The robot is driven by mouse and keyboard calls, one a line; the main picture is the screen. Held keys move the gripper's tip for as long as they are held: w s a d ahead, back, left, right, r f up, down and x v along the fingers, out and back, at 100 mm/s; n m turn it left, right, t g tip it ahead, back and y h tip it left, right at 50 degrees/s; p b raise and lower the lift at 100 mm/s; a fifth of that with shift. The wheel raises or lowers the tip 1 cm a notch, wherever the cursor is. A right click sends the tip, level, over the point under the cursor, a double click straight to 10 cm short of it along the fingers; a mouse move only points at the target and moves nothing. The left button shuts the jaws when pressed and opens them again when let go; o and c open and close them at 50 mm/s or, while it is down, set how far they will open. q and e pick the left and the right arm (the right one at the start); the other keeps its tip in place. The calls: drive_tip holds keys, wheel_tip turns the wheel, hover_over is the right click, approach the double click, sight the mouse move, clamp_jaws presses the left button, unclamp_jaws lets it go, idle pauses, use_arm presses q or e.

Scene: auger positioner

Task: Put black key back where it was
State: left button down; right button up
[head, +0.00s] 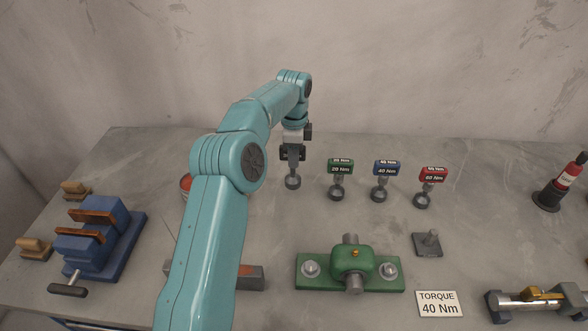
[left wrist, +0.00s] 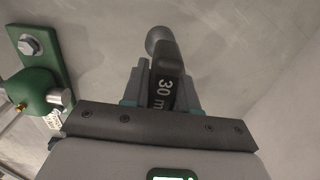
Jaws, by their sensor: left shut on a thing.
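My left gripper (head: 293,154) is shut on the black key (head: 293,180) and points down over the left end of the row of keys. The key's dark shaft and round foot hang below the fingers. I cannot tell whether the foot touches the table. In the left wrist view the fingers of my left gripper (left wrist: 160,82) clasp the black key (left wrist: 164,68), which is marked "30 m", the rest cut off. A green key (head: 340,168), a blue key (head: 386,169) and a red key (head: 432,175) stand upright to its right. My right gripper is not in view.
A green clamp block (head: 310,285) with a shaft and bolts lies in front, also in the left wrist view (left wrist: 38,75). A torque card (head: 438,304) reads 40 Nm. A blue vise (head: 100,250) stands left. A grey block with a peg (head: 428,246) sits right of centre.

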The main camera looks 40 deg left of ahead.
use_arm(q)
drive_tip(key=f, duration=0.2)
drive_tip(key=f+p, duration=0.1)
drive_tip(key=f, duration=0.1)
drive_tip(key=shift+w+a+f, duration=0.1)
drive_tip(key=shift+w+a, duration=0.15)
drive_tip(key=shift+s+d+r, duration=0.2)
drive_tip(key=shift+d, duration=0.05)
drive_tip(key=shift+w+a+f, duration=0.1)
drive_tip(key=shift+w+f, duration=0.05)
drive_tip(key=shift+f, duration=0.25)
drive_tip(key=c, duration=0.9)
unclamp_jaws()
drive_tip(key=shift+r, duration=0.15)
drive_tip(key=shift+f+b, duration=0.3)
drive_tip(key=shift+b, duration=0.25)
drive_tip(key=r, duration=0.4)
drive_tip(key=d+r, duration=0.1)
drive_tip(key=r, duration=0.1)
drive_tip(key=shift+b, duration=0.4)
wheel_tip(320, 180, up, 10)
drive_tip(key=p, duration=0.5)
hover_over(294, 177)
drive_tip(key=shift+w, duration=0.4)
drive_tip(key=shift+s+d+r, duration=0.1)
drive_tip(key=shift+r, duration=0.35)
drive_tip(key=shift+f, duration=0.1)
